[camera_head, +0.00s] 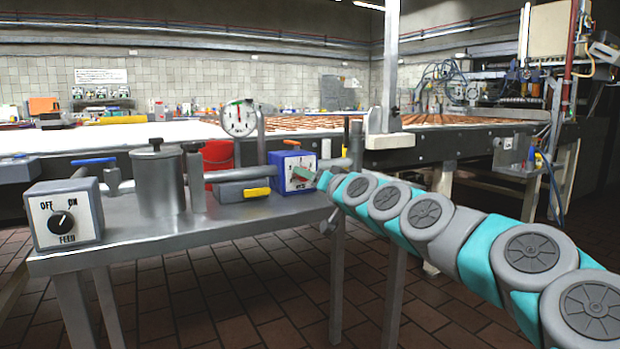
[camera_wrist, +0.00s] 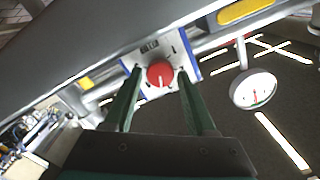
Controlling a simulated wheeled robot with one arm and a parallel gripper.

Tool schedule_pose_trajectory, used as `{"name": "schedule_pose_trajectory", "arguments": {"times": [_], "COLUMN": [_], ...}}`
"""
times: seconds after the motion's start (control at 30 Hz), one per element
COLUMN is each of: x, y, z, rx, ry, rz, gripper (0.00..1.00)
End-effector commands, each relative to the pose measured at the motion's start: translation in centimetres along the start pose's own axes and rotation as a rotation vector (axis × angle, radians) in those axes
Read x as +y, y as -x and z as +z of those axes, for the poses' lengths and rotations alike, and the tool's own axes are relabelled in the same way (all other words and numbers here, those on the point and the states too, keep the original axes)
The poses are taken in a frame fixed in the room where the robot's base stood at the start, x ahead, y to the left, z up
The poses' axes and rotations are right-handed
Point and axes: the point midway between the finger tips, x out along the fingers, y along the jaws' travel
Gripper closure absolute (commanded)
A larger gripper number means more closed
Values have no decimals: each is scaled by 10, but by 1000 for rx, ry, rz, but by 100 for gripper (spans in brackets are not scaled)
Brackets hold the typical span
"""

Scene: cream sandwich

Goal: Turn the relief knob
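The blue box (camera_head: 278,186) with a white face stands at the right end of the metal bench. Its red knob (camera_wrist: 160,74) shows in the wrist view, round with a pale pointer mark, on the white panel (camera_wrist: 186,48). My gripper (camera_wrist: 160,75) is open, with one dark green finger on each side of the knob. Gaps show between the fingers and the knob, and I cannot tell how deep the fingertips reach. In the head view my gripper (camera_head: 306,174) is at the box's face and hides the knob.
A FEED switch box (camera_head: 64,212) stands at the bench's left end. Pipes run beside the box. A conveyor lies behind.

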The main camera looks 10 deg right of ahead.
Motion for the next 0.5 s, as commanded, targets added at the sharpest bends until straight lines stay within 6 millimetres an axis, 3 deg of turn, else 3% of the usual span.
{"name": "schedule_pose_trajectory", "arguments": {"times": [0.13,0.5], "x": [0,0], "y": [0,6], "z": [0,-1], "rx": [0,1], "ry": [0,0], "rz": [0,0], "gripper": [26,26]}}
